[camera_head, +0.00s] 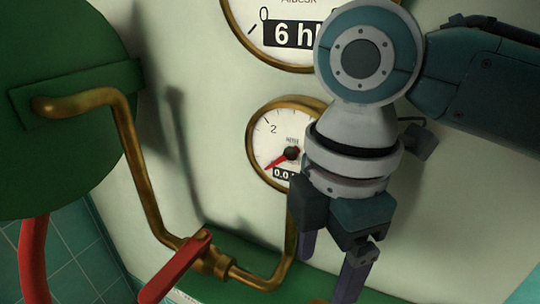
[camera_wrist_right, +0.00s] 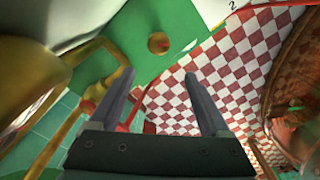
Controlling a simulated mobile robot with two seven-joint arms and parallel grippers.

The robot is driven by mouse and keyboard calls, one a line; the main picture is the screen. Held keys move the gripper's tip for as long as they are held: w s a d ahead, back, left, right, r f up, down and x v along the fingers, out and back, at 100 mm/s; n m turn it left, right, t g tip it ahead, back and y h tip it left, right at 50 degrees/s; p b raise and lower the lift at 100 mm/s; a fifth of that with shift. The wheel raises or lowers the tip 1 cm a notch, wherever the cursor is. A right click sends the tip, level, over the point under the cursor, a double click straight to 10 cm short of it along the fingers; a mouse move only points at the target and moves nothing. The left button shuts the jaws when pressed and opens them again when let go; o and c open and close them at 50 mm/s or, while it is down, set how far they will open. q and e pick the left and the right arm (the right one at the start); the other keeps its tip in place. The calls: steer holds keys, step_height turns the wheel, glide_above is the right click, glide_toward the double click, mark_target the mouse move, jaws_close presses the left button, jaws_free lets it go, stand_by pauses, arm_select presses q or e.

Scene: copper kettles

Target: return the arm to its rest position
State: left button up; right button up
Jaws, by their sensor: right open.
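My right arm comes in from the upper right in the head view, in front of the cream panel. Its wrist bends down, and my right gripper (camera_head: 328,268) points down near the bottom edge, covering part of the lower gauge (camera_head: 268,150). The right gripper also shows in the right wrist view (camera_wrist_right: 158,78), with its two fingers apart and nothing between them. A red lever (camera_head: 176,268) on a brass valve (camera_head: 205,257) is to the left of the gripper, apart from it. My left gripper is not in view.
A brass pipe (camera_head: 140,170) runs from a green round part (camera_head: 60,70) down to the valve. An upper gauge (camera_head: 255,40) is behind my arm. In the right wrist view are a green surface (camera_wrist_right: 185,28), a red-white checkered surface (camera_wrist_right: 235,65) and a copper vessel (camera_wrist_right: 295,90).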

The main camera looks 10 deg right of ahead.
steer(key=s+a+f+m+t+y, duration=0.1)
steer(key=s+a+f+m+y, duration=0.15)
steer(key=s+a+m, duration=0.35)
steer(key=s+d+r+m+t+h+p, duration=0.1)
steer(key=s+d+m, duration=0.45)
steer(key=d, duration=0.25)
steer(key=s+d+m+t+h, duration=0.2)
steer(key=s+d+m, duration=0.2)
steer(key=d+m, duration=0.35)
step_height(320, 180, up, 34)
steer(key=n+p, duration=0.1)
steer(key=p, duration=3.3)
steer(key=shift+w+f, duration=0.1)
